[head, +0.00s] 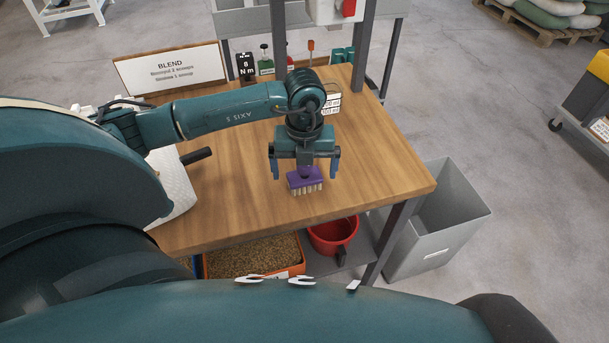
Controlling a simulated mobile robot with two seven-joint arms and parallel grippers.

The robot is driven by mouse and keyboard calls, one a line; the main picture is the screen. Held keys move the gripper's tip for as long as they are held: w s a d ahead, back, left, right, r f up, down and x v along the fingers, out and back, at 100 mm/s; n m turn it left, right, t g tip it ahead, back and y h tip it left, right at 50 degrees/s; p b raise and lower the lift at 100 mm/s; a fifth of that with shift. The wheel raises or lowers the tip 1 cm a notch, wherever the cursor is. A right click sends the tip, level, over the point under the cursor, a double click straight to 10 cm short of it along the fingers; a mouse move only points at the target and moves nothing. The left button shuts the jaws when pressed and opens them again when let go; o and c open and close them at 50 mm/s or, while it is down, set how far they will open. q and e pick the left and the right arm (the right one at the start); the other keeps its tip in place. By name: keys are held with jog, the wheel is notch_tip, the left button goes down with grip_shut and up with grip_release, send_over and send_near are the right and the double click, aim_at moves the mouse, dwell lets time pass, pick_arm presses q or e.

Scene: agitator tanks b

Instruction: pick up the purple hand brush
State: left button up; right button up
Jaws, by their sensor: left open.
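The purple hand brush (305,180) is on the wooden workbench (390,180), near its front right part. Its pale bristles show along the lower side. My left gripper (305,172) is directly over the brush and points down. Its two blue fingers are apart, one at each side of the brush. The gripper body hides the upper part of the brush. I cannot tell whether the fingers touch it. My right gripper is not in view.
A white container (172,180) with a dark handle stands left on the bench. A BLEND sign (172,69) and small bottles stand at the back. Below are a red bucket (332,236) and an orange tray of grain (252,256). A grey bin (440,218) stands right.

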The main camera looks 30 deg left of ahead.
pick_arm(q)
jog(key=shift+c, duration=0.2)
jog(key=c, duration=1.1)
jog(key=shift+r, duration=0.1)
notch_tip(320, 180, up, 10)
jog(key=shift+b, duration=0.6)
